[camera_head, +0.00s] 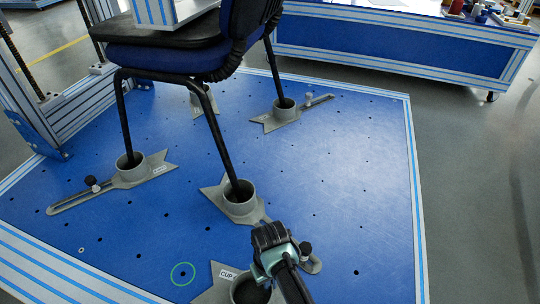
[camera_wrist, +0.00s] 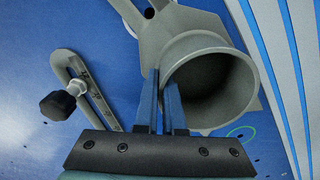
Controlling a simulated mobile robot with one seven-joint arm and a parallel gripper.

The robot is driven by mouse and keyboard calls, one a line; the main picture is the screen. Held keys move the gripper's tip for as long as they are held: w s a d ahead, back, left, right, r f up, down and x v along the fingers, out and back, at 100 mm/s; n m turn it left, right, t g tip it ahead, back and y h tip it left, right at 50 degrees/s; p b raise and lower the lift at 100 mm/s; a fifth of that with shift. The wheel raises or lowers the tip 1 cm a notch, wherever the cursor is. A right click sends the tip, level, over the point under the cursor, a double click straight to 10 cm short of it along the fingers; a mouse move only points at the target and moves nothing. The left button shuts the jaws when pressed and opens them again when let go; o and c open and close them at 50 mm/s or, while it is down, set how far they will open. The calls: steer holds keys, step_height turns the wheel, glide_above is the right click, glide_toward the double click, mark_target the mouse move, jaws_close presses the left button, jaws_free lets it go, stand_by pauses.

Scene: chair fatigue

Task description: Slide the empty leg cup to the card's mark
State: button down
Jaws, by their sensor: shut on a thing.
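The empty leg cup (camera_head: 250,291) is a grey cup on a flat plate with a "CUP" label, cut off by the bottom edge of the head view. In the wrist view its round open cup (camera_wrist: 225,92) holds no leg. My gripper (camera_head: 283,276) is shut on the cup's wall, with its two fingers (camera_wrist: 165,92) on either side of the rim. A green ring mark (camera_head: 182,274) lies on the blue deck, left of the cup in the head view. No card is legible.
A chair (camera_head: 170,55) stands with its legs in other grey cups, including one close behind my gripper (camera_head: 238,199). A slotted arm with a black knob (camera_wrist: 58,105) lies beside the gripped cup. The blue deck (camera_head: 350,170) is clear at right.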

steer(key=shift+w+a, duration=0.3)
steer(key=shift+a, duration=0.6)
steer(key=shift+w+a, duration=0.25)
steer(key=shift+a, duration=0.6)
steer(key=c, duration=1)
jaws_free()
steer(key=shift+c, duration=0.2)
steer(key=shift+d, duration=0.1)
step_height(320, 180, up, 6)
steer(key=p, duration=0.6)
